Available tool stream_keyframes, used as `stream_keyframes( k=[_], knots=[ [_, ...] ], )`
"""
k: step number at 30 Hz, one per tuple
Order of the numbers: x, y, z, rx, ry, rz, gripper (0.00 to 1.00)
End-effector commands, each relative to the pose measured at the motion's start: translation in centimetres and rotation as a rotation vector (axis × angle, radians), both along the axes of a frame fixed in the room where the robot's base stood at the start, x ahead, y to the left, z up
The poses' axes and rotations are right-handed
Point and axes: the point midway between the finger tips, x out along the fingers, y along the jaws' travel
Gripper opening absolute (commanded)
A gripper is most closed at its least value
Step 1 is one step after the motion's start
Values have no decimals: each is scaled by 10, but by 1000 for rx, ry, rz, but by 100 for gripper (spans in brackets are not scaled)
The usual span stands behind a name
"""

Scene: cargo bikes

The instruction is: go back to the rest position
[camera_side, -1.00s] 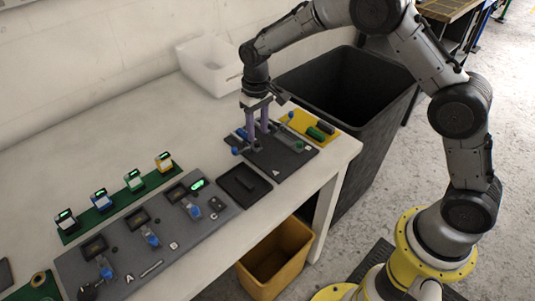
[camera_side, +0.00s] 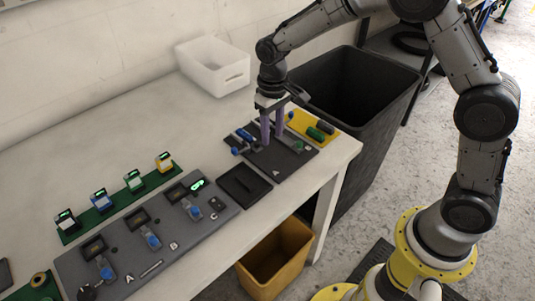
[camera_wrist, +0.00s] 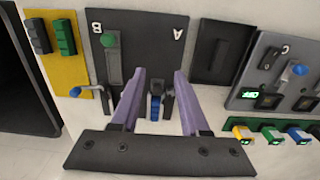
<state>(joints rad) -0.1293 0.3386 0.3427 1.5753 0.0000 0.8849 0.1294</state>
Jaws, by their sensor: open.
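My gripper (camera_side: 272,140) is open, its two purple fingers pointing down over the dark board marked A and B (camera_side: 273,173). In the wrist view the fingers (camera_wrist: 160,74) are spread apart with nothing held between them. Beyond them, a dark clamp with a blue part (camera_wrist: 155,106) shows through the gap on the same board (camera_wrist: 146,28). In the side view I cannot tell the exact clearance between fingertips and board.
A yellow plate (camera_side: 298,117) with green and dark blocks lies beside the board. A black tray (camera_side: 233,190) and a grey panel (camera_side: 120,247) lie left. A white bin (camera_side: 205,78) stands behind; a large black bin (camera_side: 375,110) stands right. Open air surrounds the upper arm.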

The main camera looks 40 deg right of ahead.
Motion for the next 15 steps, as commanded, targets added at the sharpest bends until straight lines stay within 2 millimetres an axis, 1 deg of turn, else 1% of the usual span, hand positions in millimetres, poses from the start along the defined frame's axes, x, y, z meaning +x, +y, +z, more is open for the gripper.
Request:
stream_keyframes(
  k=[2, 4, 5, 8, 9, 11, 12, 14, 15],
  knots=[
    [1, -2, 3, 1, -6, -3, 45],
    [4, -3, 15, 4, -34, -8, 45],
    [5, -4, 24, 7, -53, -11, 45],
    [2, -10, 63, 15, -131, -24, 45],
    [-4, -14, 81, 19, -163, -30, 45],
    [-17, -20, 108, 23, -213, -39, 45],
    [-28, -23, 124, 25, -243, -44, 45],
    [-46, -28, 146, 28, -286, -48, 45],
    [-58, -32, 158, 29, -312, -51, 45]
  ],
)
